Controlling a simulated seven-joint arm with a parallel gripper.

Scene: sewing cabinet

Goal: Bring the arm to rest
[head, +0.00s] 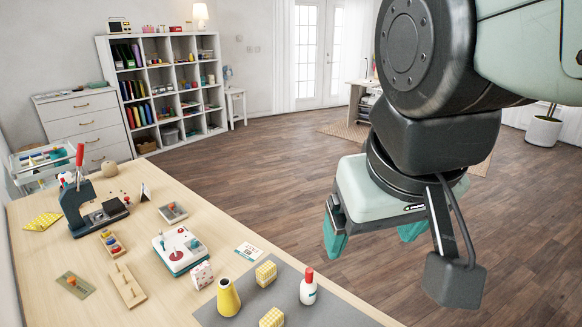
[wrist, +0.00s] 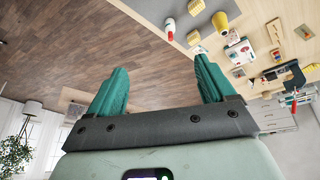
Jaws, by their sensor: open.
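My gripper (head: 374,234) hangs at the right of the head view, in the air over the wooden floor, to the right of the table. Its two green fingers are spread apart, with nothing visible between them. In the wrist view the open fingers (wrist: 161,68) point up the picture, with only bare floor in the gap. My arm above it is folded in at the upper right of the head view, partly cut off by the frame.
The wooden table (head: 190,278) holds a press (head: 84,202), a white-and-teal device (head: 180,248), a yellow cone (head: 228,298), a white bottle with a red cap (head: 308,288) and yellow blocks (head: 266,272). A white shelf (head: 170,85) stands behind. The floor (head: 260,180) around my gripper is clear.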

